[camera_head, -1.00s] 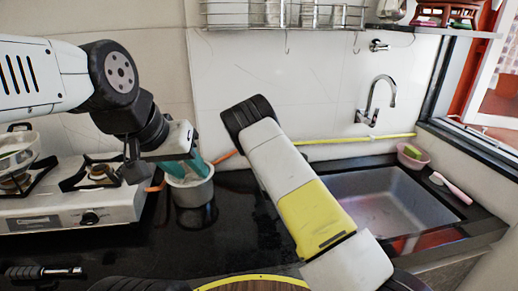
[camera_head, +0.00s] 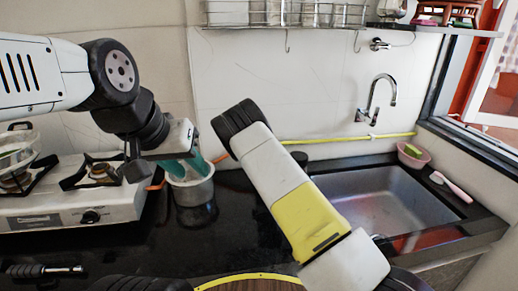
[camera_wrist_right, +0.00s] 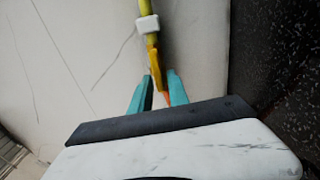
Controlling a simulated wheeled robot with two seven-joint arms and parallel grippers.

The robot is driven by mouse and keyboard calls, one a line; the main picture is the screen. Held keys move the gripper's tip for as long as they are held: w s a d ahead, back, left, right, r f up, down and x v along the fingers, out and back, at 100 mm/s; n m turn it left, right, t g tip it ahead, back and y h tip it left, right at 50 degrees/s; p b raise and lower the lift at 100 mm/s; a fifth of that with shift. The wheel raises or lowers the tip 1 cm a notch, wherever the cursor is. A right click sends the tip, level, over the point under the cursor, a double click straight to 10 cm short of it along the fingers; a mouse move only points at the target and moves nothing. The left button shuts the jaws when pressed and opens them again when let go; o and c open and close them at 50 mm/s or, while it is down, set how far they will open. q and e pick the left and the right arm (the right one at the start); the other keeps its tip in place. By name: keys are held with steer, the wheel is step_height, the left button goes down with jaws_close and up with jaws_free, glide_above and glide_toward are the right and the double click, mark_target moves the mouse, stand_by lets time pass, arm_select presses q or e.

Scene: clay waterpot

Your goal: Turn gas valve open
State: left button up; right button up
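The yellow gas pipe (camera_head: 345,138) runs along the wall behind the counter; it also shows in the right wrist view (camera_wrist_right: 143,8) with a white clip on it. Below the clip, a yellow valve lever (camera_wrist_right: 156,66) hangs between the teal fingers of my right gripper (camera_wrist_right: 160,76). The fingers stand apart, one on each side of the lever; firm contact is not clear. In the head view, my right arm hides this gripper and the valve. My left gripper (camera_head: 183,168) is over the metal pot, its fingertips partly hidden by the rim.
The metal pot (camera_head: 193,190) stands on the black counter (camera_head: 120,245) beside the gas stove (camera_head: 75,205). The sink (camera_head: 385,205) and faucet (camera_head: 376,100) are at right. A pink bowl (camera_head: 413,157) sits at the sink's back corner. A wire rack (camera_head: 285,14) hangs above.

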steer(key=shift+o, duration=0.8)
steer(key=shift+s+a, duration=0.1)
steer(key=shift+a, duration=0.05)
steer(key=s+d, duration=0.1)
steer(key=s, duration=0.6)
steer(key=shift+s+d, duration=0.25)
